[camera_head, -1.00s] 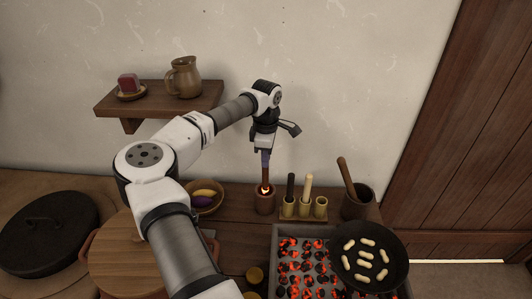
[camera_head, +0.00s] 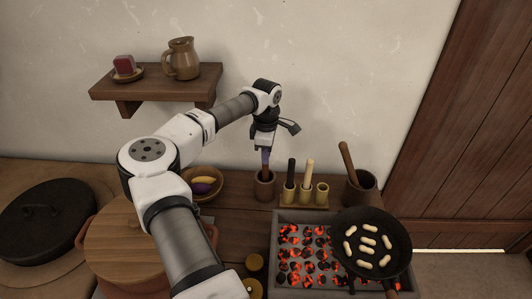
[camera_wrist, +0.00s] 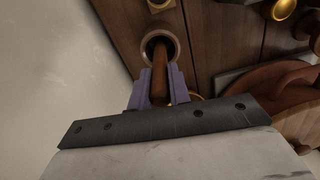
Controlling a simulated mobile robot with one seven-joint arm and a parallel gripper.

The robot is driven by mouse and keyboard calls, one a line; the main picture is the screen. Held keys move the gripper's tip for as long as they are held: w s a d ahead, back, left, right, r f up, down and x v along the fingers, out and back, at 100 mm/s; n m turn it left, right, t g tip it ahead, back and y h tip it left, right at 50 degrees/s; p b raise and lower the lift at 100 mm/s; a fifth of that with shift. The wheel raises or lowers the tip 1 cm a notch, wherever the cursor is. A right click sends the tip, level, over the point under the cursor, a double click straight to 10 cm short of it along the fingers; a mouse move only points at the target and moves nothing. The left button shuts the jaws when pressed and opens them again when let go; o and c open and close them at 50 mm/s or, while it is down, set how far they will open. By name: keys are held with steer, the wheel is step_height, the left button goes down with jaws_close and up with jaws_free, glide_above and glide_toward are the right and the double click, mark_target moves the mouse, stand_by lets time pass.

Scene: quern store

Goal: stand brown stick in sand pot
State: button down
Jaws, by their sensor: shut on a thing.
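My gripper (camera_head: 265,152) is shut on the upper part of the brown stick (camera_head: 265,166), which is upright above the small reddish-brown sand pot (camera_head: 265,188) near the wall. The lower end of the stick is inside the pot's mouth and hidden there. The wrist view shows the purple fingers on both sides of the brown stick (camera_wrist: 160,76), whose far end enters the round opening of the pot (camera_wrist: 147,43). I cannot see the sand, nor whether the stick touches it.
Right of the pot is a wooden holder (camera_head: 304,203) with a black and a pale stick. Beyond it stands a mortar with pestle (camera_head: 358,188). A glowing coal tray (camera_head: 280,222) and a pan (camera_head: 398,240) lie in front. A bowl (camera_head: 212,189) is to the left.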

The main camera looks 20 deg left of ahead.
steer(key=c, duration=1.2)
jaws_free()
steer(key=shift+c, duration=0.2)
steer(key=shift+r, duration=0.15)
